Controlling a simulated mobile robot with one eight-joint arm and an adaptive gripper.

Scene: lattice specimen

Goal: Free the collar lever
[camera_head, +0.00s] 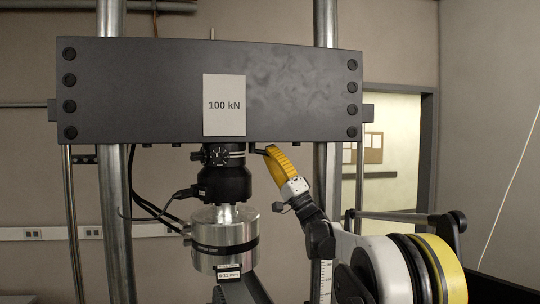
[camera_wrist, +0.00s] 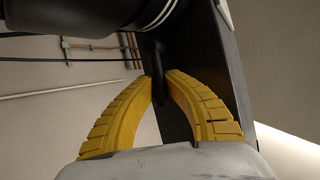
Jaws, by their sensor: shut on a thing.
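The black collar (camera_head: 222,154) sits under the crosshead, above a black cylindrical body. Its dark lever (camera_head: 257,151) sticks out to the right, with its end hidden by my yellow fingers. My gripper (camera_head: 269,150) reaches up from the lower right to this lever, close beneath the crosshead. In the wrist view my two yellow fingers (camera_wrist: 160,78) close at their tips on the dark lever (camera_wrist: 158,58), which stands between them. The exact contact is hard to see against the dark background.
The dark crosshead (camera_head: 150,92) with a "100 kN" label spans just above my gripper. Steel columns stand left (camera_head: 115,200) and right (camera_head: 326,180). A silver cylinder (camera_head: 224,238) and black cables (camera_head: 150,207) are below and left of the collar.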

